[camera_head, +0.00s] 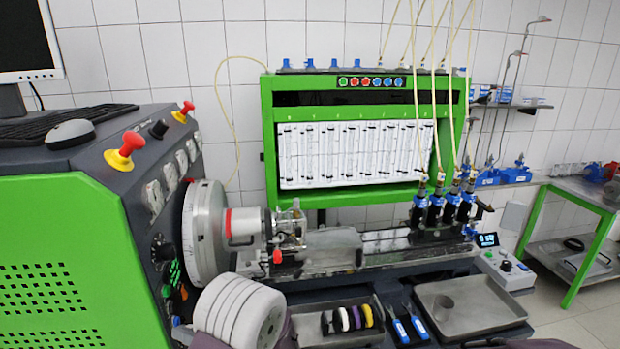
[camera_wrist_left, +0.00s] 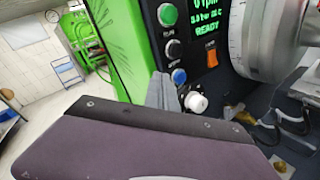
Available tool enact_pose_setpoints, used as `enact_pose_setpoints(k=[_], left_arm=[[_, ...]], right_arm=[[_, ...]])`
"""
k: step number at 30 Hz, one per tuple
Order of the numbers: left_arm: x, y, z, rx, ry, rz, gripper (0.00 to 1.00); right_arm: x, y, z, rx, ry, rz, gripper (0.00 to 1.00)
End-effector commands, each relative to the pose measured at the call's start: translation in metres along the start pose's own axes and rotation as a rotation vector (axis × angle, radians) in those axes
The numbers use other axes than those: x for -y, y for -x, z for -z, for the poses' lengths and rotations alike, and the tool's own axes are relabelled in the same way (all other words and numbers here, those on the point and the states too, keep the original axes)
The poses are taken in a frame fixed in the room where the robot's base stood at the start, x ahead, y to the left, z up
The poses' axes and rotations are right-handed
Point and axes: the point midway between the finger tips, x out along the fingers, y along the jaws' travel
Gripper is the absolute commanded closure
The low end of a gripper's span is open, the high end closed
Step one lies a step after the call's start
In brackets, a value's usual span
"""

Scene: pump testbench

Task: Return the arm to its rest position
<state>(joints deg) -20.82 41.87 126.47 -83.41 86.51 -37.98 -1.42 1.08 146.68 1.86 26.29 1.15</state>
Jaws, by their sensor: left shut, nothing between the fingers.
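My left gripper (camera_wrist_left: 161,88) is shut and empty. Its grey fingers point up at the control panel's lower part in the left wrist view, close to the blue button (camera_wrist_left: 179,76) and the white knob (camera_wrist_left: 196,102). I cannot tell whether they touch the panel. In the head view my left arm, with its white ribbed link, reaches in at the bottom, in front of the test bench (camera_head: 62,262). The fingers are hard to make out there. My right gripper is not in view.
The panel has a green button (camera_wrist_left: 167,14), an orange switch (camera_wrist_left: 211,54) and a lit display (camera_wrist_left: 207,15). The large chuck (camera_head: 204,232) stands close to the left arm. A tray with coloured rings (camera_head: 372,337), blue-handled tools (camera_head: 418,325) and a metal tray (camera_head: 508,312) lie to the right.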

Motion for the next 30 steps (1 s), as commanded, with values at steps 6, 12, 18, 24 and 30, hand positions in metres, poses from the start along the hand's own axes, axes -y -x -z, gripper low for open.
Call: enact_pose_setpoints(k=[6,12,18,24,30], left_arm=[[-0.089,0.061,0.136,-0.871,0.805,-0.476,1.0],[-0.047,0.143,0.14,-1.347,1.592,-0.925,1.0],[-0.027,0.154,0.119,-1.459,1.873,-1.092,1.0],[-0.026,0.155,0.119,-1.46,1.873,-1.093,1.0],[-0.026,0.155,0.119,-1.459,1.87,-1.092,1.0]], right_arm=[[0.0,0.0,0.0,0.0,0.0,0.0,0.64],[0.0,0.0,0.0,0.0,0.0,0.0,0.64],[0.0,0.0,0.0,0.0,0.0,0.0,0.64],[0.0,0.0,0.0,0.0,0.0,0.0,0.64],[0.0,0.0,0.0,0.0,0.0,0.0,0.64]])
